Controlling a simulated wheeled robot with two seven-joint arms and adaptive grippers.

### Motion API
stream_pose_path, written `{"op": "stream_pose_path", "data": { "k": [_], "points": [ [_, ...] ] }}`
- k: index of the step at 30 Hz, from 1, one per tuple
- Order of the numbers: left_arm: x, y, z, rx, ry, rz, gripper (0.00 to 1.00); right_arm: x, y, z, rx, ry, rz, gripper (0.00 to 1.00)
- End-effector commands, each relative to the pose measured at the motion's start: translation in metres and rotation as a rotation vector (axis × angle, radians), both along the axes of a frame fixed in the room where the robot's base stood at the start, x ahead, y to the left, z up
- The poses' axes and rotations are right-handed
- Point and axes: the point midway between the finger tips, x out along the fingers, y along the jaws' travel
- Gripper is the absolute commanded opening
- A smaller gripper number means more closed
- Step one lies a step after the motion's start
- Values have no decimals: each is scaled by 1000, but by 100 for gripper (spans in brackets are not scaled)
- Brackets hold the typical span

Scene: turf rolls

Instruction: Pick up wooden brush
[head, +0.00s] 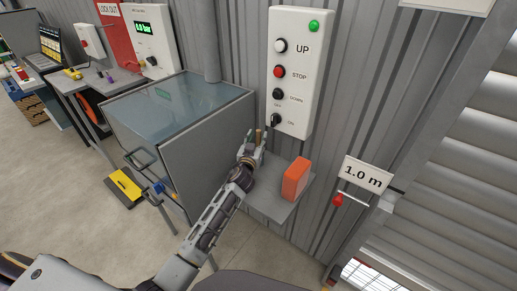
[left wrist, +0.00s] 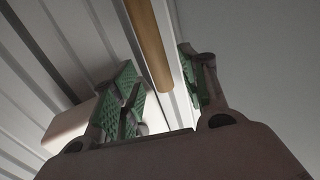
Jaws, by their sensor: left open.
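The wooden brush shows only as a short brown upright piece (head: 258,136) at my left gripper in the head view. In the left wrist view its round wooden handle (left wrist: 150,45) runs down from the top edge toward the space between the fingers. My left gripper (head: 252,150) is open, with its green-padded fingers (left wrist: 160,95) on either side of the handle's lower end. I cannot tell whether a pad touches it. The rest of the brush is hidden or out of frame. My right gripper is not in view.
An orange block (head: 296,179) stands on a small grey shelf (head: 270,203) right of my left gripper. A glass-topped grey cabinet (head: 205,150) stands close on the left. A control panel (head: 294,75) hangs on the corrugated wall behind. A 1.0 m sign (head: 363,176) is at right.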

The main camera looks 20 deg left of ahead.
Motion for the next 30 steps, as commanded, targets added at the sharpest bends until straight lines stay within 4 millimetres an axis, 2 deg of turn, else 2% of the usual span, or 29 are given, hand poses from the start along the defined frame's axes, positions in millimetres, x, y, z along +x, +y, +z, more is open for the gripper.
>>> {"op": "stream_pose_path", "data": {
  "k": [9,17,27,30],
  "points": [
    [24,2,0,0,0,0,44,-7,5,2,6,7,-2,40],
    [28,2,0,-1,1,0,44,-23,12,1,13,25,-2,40],
    [27,2,0,0,1,0,44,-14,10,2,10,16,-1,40],
    [27,2,0,0,1,0,31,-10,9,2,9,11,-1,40]
  ]
}}
